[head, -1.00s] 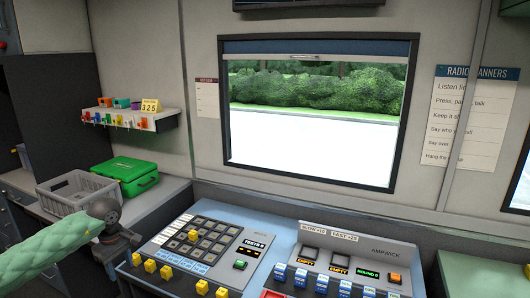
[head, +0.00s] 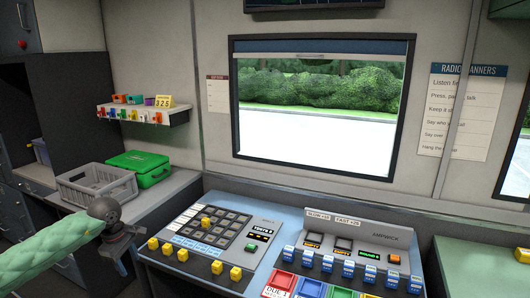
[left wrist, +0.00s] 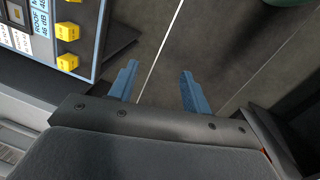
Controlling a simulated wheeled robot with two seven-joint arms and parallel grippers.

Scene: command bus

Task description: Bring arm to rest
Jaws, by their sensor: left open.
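My left arm with its green padded sleeve comes in from the left in the head view. Its gripper (head: 120,244) hangs over the gap at the left edge of the blue console (head: 284,210). In the left wrist view the two blue fingers (left wrist: 157,78) stand apart with nothing between them, above the grey floor (left wrist: 225,45). The console's yellow knobs (left wrist: 67,46) are at that view's upper left, apart from the fingers. My right gripper is not in view.
A grey basket (head: 72,194) and a green case (head: 152,178) stand on the left counter, behind my gripper. A small shelf (head: 150,121) with colored tags hangs on the wall. Colored trays (head: 310,289) sit at the console's front. A green surface (head: 475,262) lies at the right.

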